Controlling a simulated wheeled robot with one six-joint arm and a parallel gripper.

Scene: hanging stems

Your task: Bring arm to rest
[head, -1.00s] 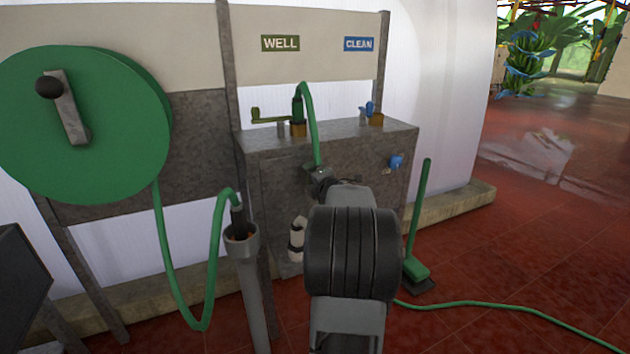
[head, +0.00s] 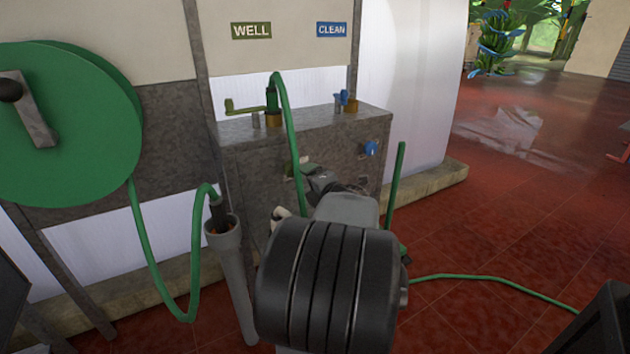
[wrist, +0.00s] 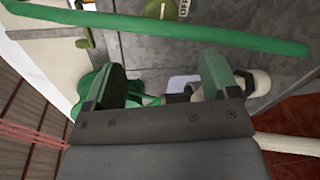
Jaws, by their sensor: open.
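My arm reaches forward in the head view, its dark ribbed joint filling the lower middle. My gripper (wrist: 163,84) shows in the wrist view with its two grey-green fingers apart and nothing held between them. In the head view the fingers are mostly hidden by my own arm, in front of the grey metal cabinet (head: 245,165). A green hose (wrist: 150,24) crosses the wrist view just beyond the fingertips; I cannot tell if they touch. In the head view the hose (head: 292,150) hangs from the tap under the WELL sign (head: 251,30).
A green hose reel (head: 75,130) is at the left. A grey pipe holder (head: 232,270) with a hose end stands left of my arm. A green-handled brush (head: 396,185) is right of the cabinet. Hose lies on the red floor (head: 500,235), which is otherwise mostly clear at right.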

